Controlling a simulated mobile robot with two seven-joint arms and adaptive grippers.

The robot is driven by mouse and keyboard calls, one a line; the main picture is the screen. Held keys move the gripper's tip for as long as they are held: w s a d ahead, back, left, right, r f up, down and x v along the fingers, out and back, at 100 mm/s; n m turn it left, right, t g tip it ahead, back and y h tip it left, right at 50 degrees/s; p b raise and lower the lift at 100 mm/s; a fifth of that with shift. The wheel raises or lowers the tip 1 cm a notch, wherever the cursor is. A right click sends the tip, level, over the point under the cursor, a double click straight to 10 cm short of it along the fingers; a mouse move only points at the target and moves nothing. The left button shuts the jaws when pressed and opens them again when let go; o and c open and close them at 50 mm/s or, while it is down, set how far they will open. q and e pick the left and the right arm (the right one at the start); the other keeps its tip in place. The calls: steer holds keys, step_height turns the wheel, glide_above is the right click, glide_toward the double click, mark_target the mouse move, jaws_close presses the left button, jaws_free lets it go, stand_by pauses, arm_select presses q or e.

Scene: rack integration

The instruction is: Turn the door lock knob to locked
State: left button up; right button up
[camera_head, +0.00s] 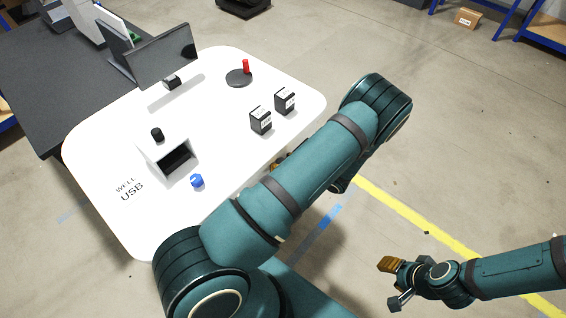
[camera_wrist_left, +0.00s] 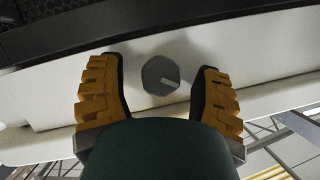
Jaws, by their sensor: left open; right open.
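The lock knob (camera_wrist_left: 162,76) shows in the left wrist view as a dark grey, many-sided disc with a light pointer mark toward its right side. It sits on a white panel (camera_wrist_left: 255,62). My left gripper (camera_wrist_left: 157,70) is open, with one orange-padded finger on each side of the knob. Gaps show between the fingers and the knob; I cannot tell how far off it is in depth. In the head view my own arm hides most of the left gripper and the knob does not show. My right gripper (camera_head: 391,283) is open and empty, over the floor at lower right.
A white table (camera_head: 215,85) carries a monitor (camera_head: 165,58), a white box with an opening (camera_head: 166,152), a blue cap (camera_head: 197,181), two small black-and-white boxes (camera_head: 261,120) and a red piece on a dark disc (camera_head: 239,78). Open floor lies to the right.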

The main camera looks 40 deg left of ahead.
arm_select(q)
steer(key=v, duration=1.2)
